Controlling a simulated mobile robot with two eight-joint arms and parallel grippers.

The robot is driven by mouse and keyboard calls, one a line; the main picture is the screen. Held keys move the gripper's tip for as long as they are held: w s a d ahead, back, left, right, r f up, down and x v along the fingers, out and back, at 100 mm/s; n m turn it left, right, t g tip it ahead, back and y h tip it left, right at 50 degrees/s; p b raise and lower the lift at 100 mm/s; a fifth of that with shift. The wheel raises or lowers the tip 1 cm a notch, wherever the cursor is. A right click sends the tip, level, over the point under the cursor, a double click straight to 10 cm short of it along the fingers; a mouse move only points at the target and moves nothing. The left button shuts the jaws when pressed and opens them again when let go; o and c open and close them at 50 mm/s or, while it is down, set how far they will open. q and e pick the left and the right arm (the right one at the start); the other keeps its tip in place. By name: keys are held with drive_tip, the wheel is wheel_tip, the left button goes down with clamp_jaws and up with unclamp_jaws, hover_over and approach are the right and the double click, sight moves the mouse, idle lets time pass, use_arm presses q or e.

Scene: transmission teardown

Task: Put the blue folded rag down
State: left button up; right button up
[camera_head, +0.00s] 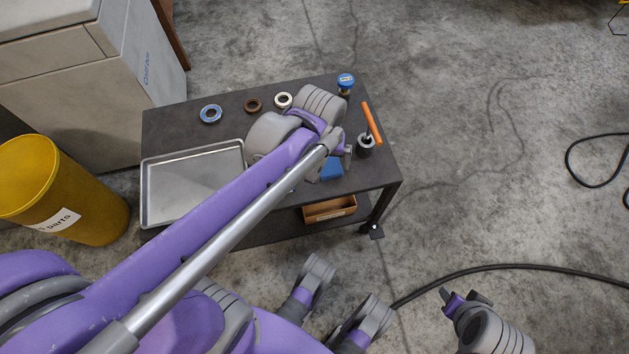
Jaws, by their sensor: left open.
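The blue folded rag (331,170) lies on the dark top of the cart (225,137), near its right front part. It is partly hidden by my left arm and gripper. My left gripper (343,157) is at the far end of the purple arm, right above or beside the rag. It is open; whether its fingers touch the rag cannot be told. My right gripper (462,300) is at the bottom right, over the floor and away from the cart; its jaw state is unclear.
A metal tray (147,190) sits on the cart's left. Blue (211,114), brown (253,106) and white (283,100) rings and a blue-capped jar (345,82) line the back.

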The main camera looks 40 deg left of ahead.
use_arm(q)
drive_tip(key=s+d+f+m+t, duration=0.2)
drive_tip(key=s+m, duration=0.3)
drive_tip(key=s, duration=0.4)
drive_tip(key=shift+s+d+f+m+t, duration=0.2)
drive_tip(key=shift+s+d+m+t, duration=0.1)
drive_tip(key=shift+d, duration=0.25)
wheel_tip(320, 180, up, 23)
drive_tip(key=w+t+p, duration=0.1)
drive_tip(key=p, duration=1.9)
drive_tip(key=shift+w, duration=0.2)
use_arm(e)
wheel_tip(320, 180, up, 23)
drive_tip(key=w+t, duration=0.1)
drive_tip(key=shift+w, duration=0.15)
use_arm(q)
drive_tip(key=shift+w, duration=0.1)
use_arm(e)
drive_tip(key=shift+w, duration=0.1)
